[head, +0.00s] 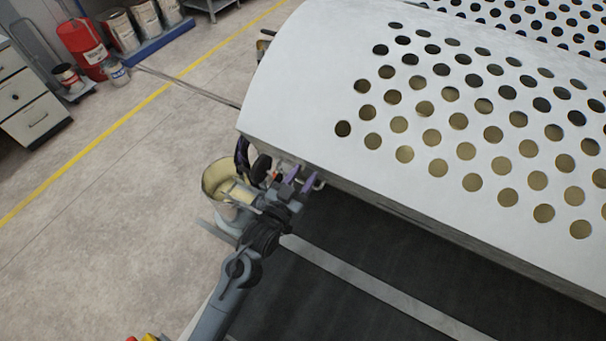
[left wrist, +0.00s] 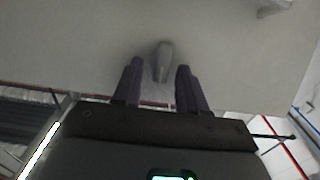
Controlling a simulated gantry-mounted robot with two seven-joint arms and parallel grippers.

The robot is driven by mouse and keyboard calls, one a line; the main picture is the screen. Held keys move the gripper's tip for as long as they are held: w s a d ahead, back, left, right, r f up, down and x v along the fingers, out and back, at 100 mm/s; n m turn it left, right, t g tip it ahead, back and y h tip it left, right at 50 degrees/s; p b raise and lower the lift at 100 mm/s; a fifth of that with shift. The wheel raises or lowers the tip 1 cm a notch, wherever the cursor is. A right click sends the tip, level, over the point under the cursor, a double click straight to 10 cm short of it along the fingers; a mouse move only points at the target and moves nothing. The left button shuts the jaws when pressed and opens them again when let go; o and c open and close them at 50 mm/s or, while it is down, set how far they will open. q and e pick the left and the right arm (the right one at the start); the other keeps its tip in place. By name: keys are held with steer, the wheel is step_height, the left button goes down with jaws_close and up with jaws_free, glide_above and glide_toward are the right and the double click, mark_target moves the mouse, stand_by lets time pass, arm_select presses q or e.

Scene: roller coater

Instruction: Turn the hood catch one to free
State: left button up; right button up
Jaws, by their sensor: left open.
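The hood catch (left wrist: 163,60) is a small grey lever on the pale hood panel in the left wrist view. It points roughly towards my wrist. My left gripper (left wrist: 159,68) is open, with one purple finger on each side of the catch and visible gaps between. In the head view my left gripper (head: 299,186) is at the hood's near left corner, just below its edge. The catch cannot be made out there. The white perforated hood (head: 300,85) fills the upper right. My right gripper is not in view.
A beige bucket (head: 215,182) stands beside my left arm. A light grey fitting (left wrist: 272,8) is on the panel at the upper right of the wrist view. Red and white containers (head: 85,45) and a drawer cabinet (head: 30,105) stand at the far left. The floor between is clear.

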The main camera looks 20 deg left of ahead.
arm_select(q)
steer(key=shift+w, duration=0.1)
jaws_close()
